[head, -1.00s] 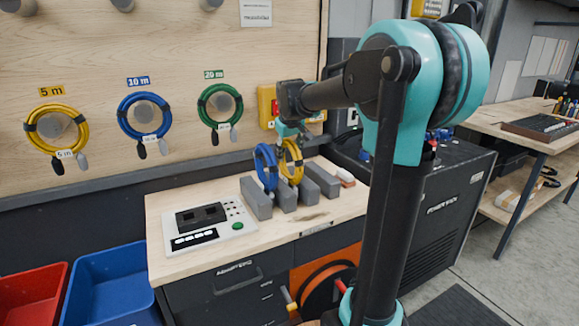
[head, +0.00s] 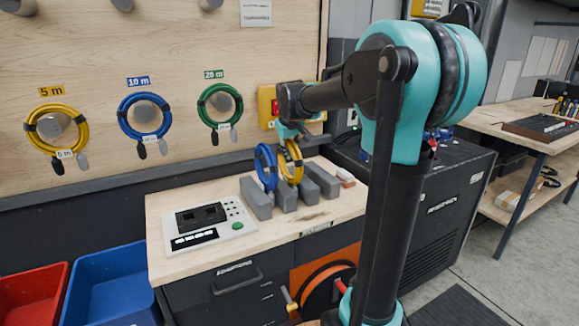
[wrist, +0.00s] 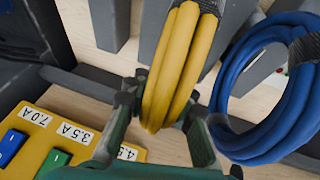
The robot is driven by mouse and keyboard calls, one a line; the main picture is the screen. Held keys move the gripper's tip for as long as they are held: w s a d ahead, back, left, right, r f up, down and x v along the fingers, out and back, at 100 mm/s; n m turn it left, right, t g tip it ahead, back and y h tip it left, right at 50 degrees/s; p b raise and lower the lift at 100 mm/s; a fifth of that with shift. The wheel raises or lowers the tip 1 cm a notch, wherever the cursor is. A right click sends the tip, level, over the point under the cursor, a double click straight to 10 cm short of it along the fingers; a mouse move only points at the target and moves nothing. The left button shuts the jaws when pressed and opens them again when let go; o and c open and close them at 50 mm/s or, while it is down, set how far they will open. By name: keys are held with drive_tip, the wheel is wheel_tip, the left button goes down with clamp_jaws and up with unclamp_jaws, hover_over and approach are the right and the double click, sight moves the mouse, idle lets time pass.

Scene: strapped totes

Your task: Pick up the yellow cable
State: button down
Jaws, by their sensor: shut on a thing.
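A coiled yellow cable (head: 291,162) stands on edge between grey blocks on the workbench in the head view. My gripper (head: 291,136) is above it, pointing down, with its fingers at the top of the coil. In the wrist view, the yellow cable (wrist: 176,75) runs between the two fingers of my gripper (wrist: 160,115), which are shut on it from both sides. A second yellow coil (head: 57,130) hangs on the board under a "5 m" label. The lower part of the held coil is partly hidden by the blocks.
A blue coil (head: 266,166) stands close to the left of the held cable; it is large in the wrist view (wrist: 262,85). Grey blocks (head: 256,198) flank both. A tester panel (head: 207,226) lies on the left. A yellow switch box (head: 267,106) is behind my gripper.

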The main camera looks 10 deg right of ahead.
wheel_tip(320, 180, up, 20)
idle(0.8)
drive_tip(key=shift+f, duration=0.1)
idle(1.3)
